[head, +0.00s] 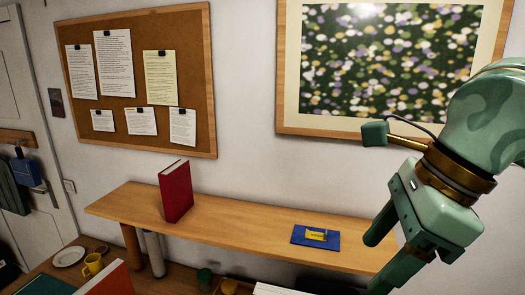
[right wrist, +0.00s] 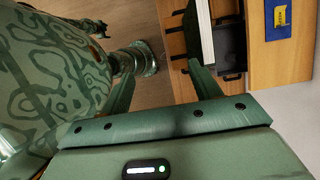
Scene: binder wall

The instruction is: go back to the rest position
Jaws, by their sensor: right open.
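My right gripper (head: 382,255) is at the right of the head view, in front of the right end of a wooden shelf (head: 250,226). Its two fingers point down and stand apart, with nothing between them. In the right wrist view the open fingers (right wrist: 160,75) show with floor and desk edge beyond. A red binder (head: 176,192) stands upright on the shelf's left part. A blue folder with a yellow label (head: 300,235) lies flat on the shelf near the gripper, apart from it; it also shows in the right wrist view (right wrist: 278,38). My left gripper is not in view.
Below the shelf is a desk (head: 60,270) with a plate (head: 68,257), a yellow mug (head: 92,265) and books. A cork board (head: 190,60) and a framed picture (head: 288,100) hang on the wall. The shelf between binder and folder is clear.

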